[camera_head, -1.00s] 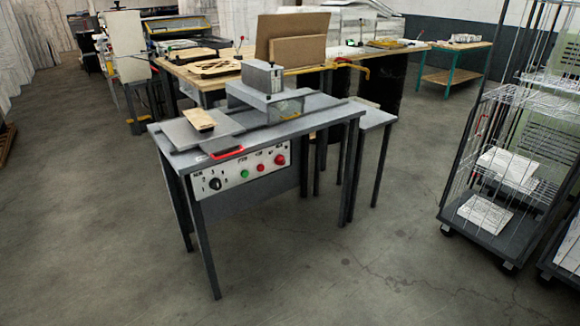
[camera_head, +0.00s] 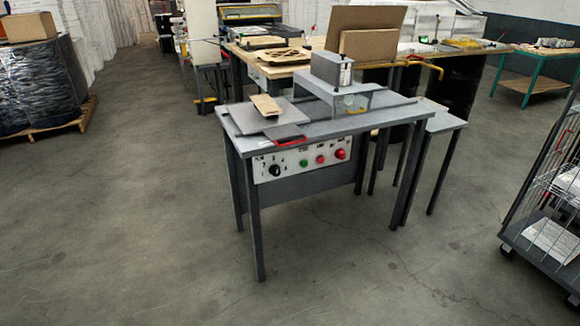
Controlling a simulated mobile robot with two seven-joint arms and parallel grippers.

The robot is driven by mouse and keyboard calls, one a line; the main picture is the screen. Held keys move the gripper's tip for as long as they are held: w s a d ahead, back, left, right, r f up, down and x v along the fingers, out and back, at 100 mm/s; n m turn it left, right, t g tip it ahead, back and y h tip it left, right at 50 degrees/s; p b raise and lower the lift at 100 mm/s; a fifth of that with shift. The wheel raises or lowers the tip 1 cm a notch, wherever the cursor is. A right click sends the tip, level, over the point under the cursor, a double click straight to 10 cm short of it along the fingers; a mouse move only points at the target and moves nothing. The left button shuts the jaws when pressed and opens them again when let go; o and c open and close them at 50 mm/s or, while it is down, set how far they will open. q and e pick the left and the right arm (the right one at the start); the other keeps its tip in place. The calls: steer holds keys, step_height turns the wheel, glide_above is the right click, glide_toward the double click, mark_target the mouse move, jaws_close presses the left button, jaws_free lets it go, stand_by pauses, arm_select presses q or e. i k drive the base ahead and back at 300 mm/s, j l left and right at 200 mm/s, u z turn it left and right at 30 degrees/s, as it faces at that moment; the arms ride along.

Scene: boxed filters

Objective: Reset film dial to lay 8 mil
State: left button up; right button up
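The film dial (camera_head: 275,171) is a black knob at the left end of the white control panel (camera_head: 312,158). The panel is on the front of a grey machine table (camera_head: 300,135), ahead of me and a little right of centre. Small marks and numbers surround the dial, but its setting is too small to read surely. A green button (camera_head: 304,163) and red buttons (camera_head: 341,154) are to its right. Neither of my grippers is in view.
A wrapped pallet with a carton (camera_head: 29,27) stands at the left. A wire cart (camera_head: 545,200) is at the right edge. A wooden workbench (camera_head: 275,72) is behind the machine. The concrete floor in front and to the left is clear.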

mark_target(274, 170)
steer(key=i+l, duration=0.15)
steer(key=l, duration=0.2)
steer(key=i+l+u, duration=0.15)
steer(key=l, duration=0.2)
steer(key=i+l, duration=0.15)
steer(key=l, duration=0.2)
steer(key=i+l+u, duration=0.1)
steer(key=l, duration=0.3)
steer(key=i+l, duration=0.15)
steer(key=l, duration=0.2)
steer(key=i+l+u, duration=0.15)
steer(key=l, duration=0.25)
steer(key=i+l, duration=0.15)
steer(key=i, duration=0.75)
steer(key=j+u, duration=0.05)
